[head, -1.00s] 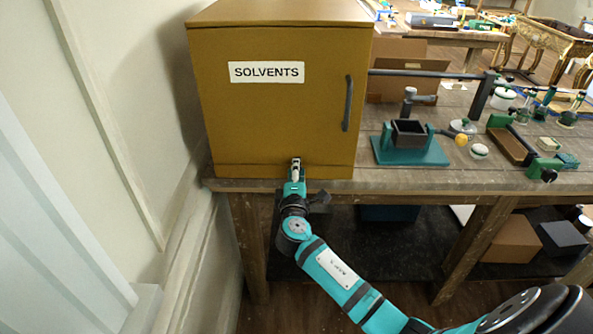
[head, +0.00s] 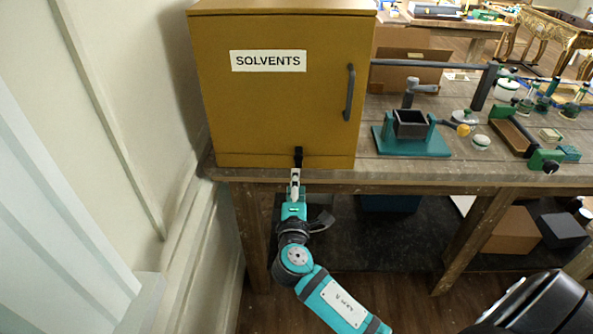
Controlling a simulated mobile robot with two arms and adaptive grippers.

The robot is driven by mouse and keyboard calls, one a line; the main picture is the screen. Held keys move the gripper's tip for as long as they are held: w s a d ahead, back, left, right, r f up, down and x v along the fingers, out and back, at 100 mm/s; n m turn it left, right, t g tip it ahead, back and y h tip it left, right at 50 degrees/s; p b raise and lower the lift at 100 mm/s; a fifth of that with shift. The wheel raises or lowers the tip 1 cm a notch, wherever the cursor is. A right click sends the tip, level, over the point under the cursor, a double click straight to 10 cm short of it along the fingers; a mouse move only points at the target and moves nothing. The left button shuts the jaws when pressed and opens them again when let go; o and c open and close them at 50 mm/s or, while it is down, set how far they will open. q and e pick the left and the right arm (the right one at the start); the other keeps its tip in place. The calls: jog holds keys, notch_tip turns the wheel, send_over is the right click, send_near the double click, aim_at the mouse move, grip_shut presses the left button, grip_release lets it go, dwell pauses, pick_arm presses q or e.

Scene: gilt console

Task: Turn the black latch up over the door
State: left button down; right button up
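The mustard-coloured cabinet labelled SOLVENTS stands on the bench, and its door (head: 285,108) looks shut. The small black latch (head: 298,156) is at the bottom of the cabinet front, left of the door's dark handle (head: 349,92). It points up, with its top end over the door's lower edge. My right gripper (head: 295,173) is just below the latch, in front of the bench edge. The gripper looks narrow from here, and the gap between its fingers cannot be made out. Nothing shows held in it. My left gripper is not in view.
The wooden bench (head: 400,178) runs to the right. A teal stand with a dark box (head: 410,124) is right of the cabinet, with jars and green tools beyond. The wall is close on the left.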

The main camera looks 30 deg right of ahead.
jog(key=v, duration=0.2)
jog(key=shift+s+a, duration=0.15)
jog(key=shift+s, duration=0.1)
dwell(0.3)
jog(key=s+a+f+g+y, duration=0.1)
jog(key=s+f+g+y, duration=0.2)
jog(key=f, duration=0.9)
jog(key=s+a+f+m+g+y, duration=0.15)
jog(key=s+f, duration=0.25)
jog(key=f, duration=0.9)
jog(key=s+a+f+g+y, duration=0.1)
jog(key=s+f+g+y, duration=0.2)
jog(key=f, duration=0.9)
jog(key=s+f+m+g, duration=0.2)
jog(key=s+f, duration=0.4)
jog(key=s, duration=0.5)
jog(key=s+f+m+g+y, duration=0.1)
jog(key=s+f, duration=0.5)
jog(key=s, duration=0.6)
jog(key=s+f+m+g, duration=0.4)
jog(key=s+f, duration=0.3)
jog(key=s, duration=0.5)
jog(key=shift+a+m+y, duration=0.25)
jog(key=shift+m+y, duration=0.1)
jog(key=shift+m, duration=0.2)
